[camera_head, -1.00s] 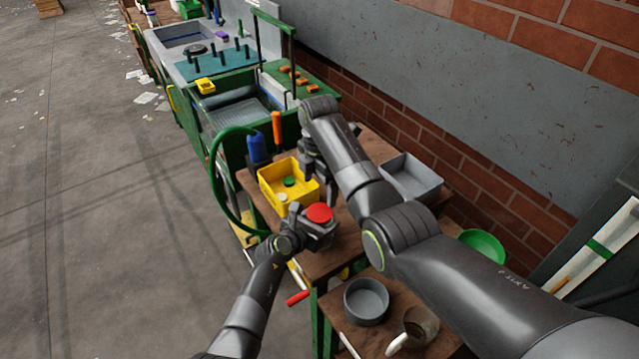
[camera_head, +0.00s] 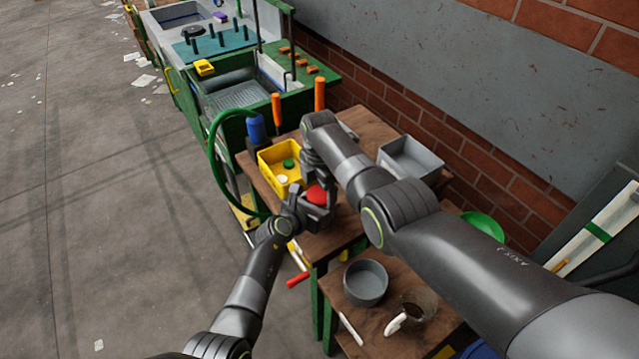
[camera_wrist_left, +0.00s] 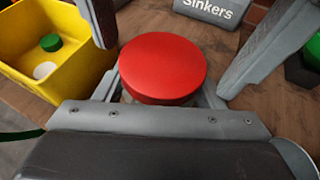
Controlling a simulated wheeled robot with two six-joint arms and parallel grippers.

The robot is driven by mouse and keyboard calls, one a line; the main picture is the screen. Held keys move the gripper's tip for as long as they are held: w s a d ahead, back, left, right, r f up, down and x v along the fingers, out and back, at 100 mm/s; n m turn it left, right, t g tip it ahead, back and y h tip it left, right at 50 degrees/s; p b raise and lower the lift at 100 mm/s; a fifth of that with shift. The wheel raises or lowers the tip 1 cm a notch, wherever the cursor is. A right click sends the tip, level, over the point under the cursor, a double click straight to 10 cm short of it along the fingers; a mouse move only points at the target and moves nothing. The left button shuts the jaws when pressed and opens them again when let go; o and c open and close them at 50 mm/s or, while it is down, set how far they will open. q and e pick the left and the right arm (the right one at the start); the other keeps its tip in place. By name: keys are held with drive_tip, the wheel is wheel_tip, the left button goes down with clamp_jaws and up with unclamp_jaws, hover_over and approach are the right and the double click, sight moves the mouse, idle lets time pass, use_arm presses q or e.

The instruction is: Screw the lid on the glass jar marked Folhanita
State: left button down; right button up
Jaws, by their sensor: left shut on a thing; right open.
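A round red lid (camera_head: 316,194) sits level near the front edge of the wooden table. It fills the middle of the left wrist view (camera_wrist_left: 163,68). Only a sliver of what it sits on shows beneath it; the jar body and its marking are hidden. My left gripper (camera_head: 313,212) is shut on the jar just under the lid. My right gripper (camera_head: 322,181) is close above the lid, partly hidden by its own arm. In the left wrist view its open fingers stand on either side of the lid, seemingly clear of it.
A yellow bin (camera_head: 269,170) with a green and a white lid stands beside the grippers. A grey bin (camera_wrist_left: 210,10) marked Sinkers is behind. A grey round bowl (camera_head: 366,283) and a mug (camera_head: 416,303) sit on the lower table. A green hose (camera_head: 212,165) curves at the left.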

drive_tip(key=c, duration=1.1)
drive_tip(key=m, duration=0.5)
drive_tip(key=shift+m, duration=0.3)
drive_tip(key=o, duration=1.1)
drive_tip(key=shift+r, duration=2.25)
